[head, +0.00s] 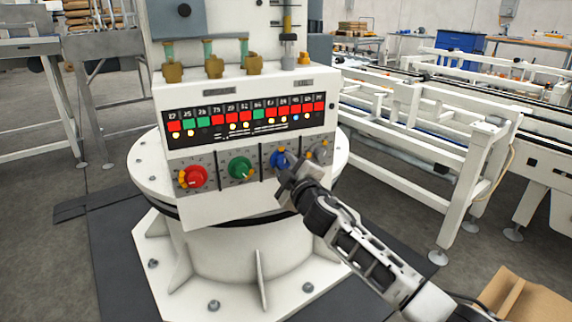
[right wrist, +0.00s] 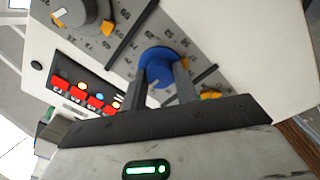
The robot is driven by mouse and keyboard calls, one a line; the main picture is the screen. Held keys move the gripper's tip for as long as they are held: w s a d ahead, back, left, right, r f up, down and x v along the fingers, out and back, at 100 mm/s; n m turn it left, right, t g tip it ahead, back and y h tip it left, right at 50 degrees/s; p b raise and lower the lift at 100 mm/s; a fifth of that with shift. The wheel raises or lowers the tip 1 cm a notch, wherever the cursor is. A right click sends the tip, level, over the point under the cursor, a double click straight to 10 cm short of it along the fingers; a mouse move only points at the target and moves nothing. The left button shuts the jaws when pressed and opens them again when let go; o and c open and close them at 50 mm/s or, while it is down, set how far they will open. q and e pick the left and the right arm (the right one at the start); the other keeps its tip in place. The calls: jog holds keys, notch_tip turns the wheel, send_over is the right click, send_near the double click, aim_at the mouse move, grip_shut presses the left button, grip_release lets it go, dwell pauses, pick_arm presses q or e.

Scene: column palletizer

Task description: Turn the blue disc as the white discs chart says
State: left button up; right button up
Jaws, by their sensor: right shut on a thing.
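The blue disc (head: 281,157) sits on the grey dial strip of a white control panel, third from the left. It also shows in the right wrist view (right wrist: 158,60), with numbers around it. My right gripper (head: 289,166) is shut on the blue disc, one finger on each side, as the right wrist view (right wrist: 159,78) shows. The chart (head: 250,139) is a black board with numbered red and green cells and rows of coloured and white dots below. Its small marks are too fine to read surely. My left gripper is not in view.
A red disc (head: 194,177), a green disc (head: 240,167) and a grey disc (head: 320,150) share the strip, each with a yellow marker nearby. Brass fittings (head: 214,67) stand above the panel. White conveyor frames (head: 420,150) stand at the right.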

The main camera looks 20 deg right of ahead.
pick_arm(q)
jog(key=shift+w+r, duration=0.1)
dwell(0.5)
pick_arm(e)
jog(key=o, duration=1)
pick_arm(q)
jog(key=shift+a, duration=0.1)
pick_arm(e)
jog(key=shift+s, duration=0.15)
jog(key=shift+s, duration=0.35)
pick_arm(q)
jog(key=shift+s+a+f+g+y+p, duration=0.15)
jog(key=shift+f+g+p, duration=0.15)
jog(key=shift+p, duration=0.3)
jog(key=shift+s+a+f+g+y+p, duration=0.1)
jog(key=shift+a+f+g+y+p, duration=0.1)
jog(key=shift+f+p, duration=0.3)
pick_arm(e)
jog(key=s, duration=1.5)
jog(key=shift+d+f, duration=0.25)
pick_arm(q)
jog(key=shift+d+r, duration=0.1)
